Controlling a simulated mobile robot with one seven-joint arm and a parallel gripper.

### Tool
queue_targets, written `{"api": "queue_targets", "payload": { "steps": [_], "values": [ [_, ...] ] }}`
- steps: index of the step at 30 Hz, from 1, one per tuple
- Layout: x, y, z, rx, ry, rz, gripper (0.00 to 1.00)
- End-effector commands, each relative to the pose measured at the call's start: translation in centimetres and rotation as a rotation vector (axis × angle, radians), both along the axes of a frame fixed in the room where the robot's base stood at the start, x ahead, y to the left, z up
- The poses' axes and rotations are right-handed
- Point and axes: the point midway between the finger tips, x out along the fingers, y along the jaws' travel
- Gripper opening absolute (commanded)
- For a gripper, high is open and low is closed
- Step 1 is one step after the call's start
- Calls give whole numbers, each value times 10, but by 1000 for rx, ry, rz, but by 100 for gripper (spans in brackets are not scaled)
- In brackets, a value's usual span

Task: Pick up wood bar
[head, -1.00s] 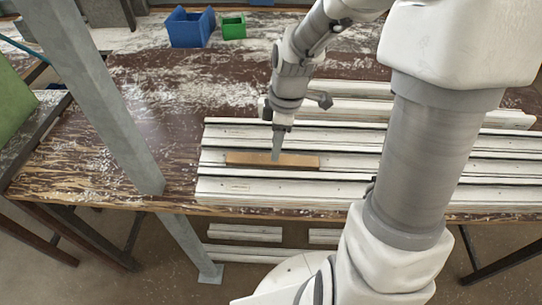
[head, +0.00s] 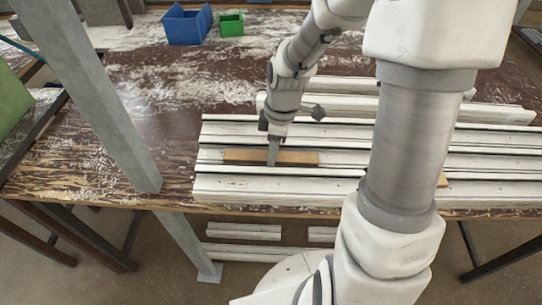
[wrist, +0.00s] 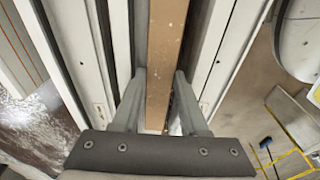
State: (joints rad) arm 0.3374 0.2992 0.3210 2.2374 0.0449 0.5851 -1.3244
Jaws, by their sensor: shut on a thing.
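The wood bar (head: 298,158) is a tan, narrow bar lying lengthwise along the white profiles (head: 235,185) near the front of the bench.
A second tan piece (head: 442,180) shows at the right, partly hidden by my arm. A blue bin (head: 187,25) and a green bin (head: 230,24) stand at the back. A grey post (head: 95,110) rises at the left. The bench left of the profiles is clear.

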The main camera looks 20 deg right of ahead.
Motion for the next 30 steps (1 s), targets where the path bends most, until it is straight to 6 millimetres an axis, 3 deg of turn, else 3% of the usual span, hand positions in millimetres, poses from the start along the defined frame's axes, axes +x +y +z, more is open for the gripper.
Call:
{"api": "queue_targets", "payload": {
  "steps": [10,17,24,30],
  "values": [
    [1,0,9,-1,-2,0,0],
    [2,-2,48,-4,-5,-1,0],
    [0,-61,78,-4,-2,-6,0],
    [-1,-97,100,-2,-1,-3,0]
  ]
}}
